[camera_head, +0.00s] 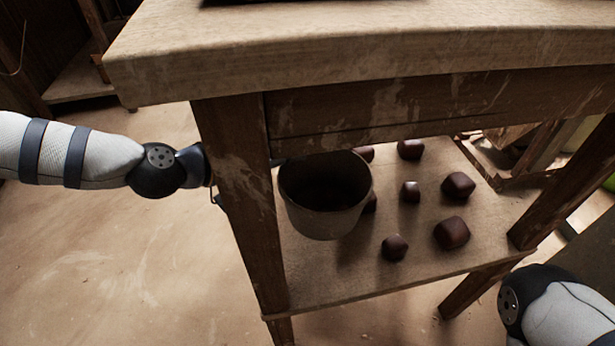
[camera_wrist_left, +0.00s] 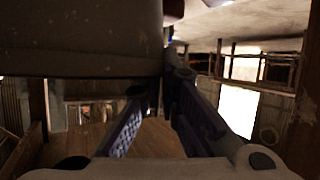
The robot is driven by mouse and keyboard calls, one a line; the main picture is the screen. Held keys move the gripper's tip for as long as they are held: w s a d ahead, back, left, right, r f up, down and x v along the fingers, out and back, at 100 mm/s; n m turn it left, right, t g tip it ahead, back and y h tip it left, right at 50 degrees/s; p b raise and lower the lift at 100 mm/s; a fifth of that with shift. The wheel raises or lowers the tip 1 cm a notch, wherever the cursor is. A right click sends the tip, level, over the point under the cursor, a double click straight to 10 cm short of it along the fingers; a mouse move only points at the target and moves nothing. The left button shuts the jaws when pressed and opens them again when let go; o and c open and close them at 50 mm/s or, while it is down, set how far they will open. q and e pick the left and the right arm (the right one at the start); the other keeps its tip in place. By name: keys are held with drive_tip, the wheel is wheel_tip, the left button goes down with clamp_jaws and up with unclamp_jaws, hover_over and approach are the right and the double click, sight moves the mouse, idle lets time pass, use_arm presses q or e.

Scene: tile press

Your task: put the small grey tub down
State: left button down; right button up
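The small grey tub (camera_head: 322,222) is upright, its dark opening facing up, over the left part of the lower shelf. I cannot tell whether its base touches the shelf. My left arm comes in from the left and passes behind the table's front left leg, which hides its gripper in the head view. In the left wrist view the tub (camera_wrist_left: 75,50) fills the upper left. My left gripper (camera_wrist_left: 162,85) has its fingers drawn together at the tub's rim, seemingly pinching its wall. My right gripper is out of view; only my right arm shows at the lower right.
The lower shelf (camera_head: 345,285) holds several dark brown lumps right of the tub, one (camera_head: 451,233) near the front. The table top (camera_head: 350,50) overhangs it. The front left leg (camera_head: 243,200) stands between arm and tub. A wooden frame (camera_head: 520,165) stands behind, at right.

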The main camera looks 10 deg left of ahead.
use_arm(q)
wheel_tip(320, 180, down, 5)
drive_tip(key=shift+f+b, duration=0.2)
drive_tip(key=shift+b, duration=0.8)
drive_tip(key=shift+r, duration=0.2)
drive_tip(key=shift+f, duration=0.2)
drive_tip(key=c, duration=1.8)
unclamp_jaws()
drive_tip(key=shift+r, duration=0.2)
drive_tip(key=p, duration=0.4)
approach(293, 173)
drive_tip(key=shift+s+a, duration=0.3)
drive_tip(key=shift+a, duration=0.4)
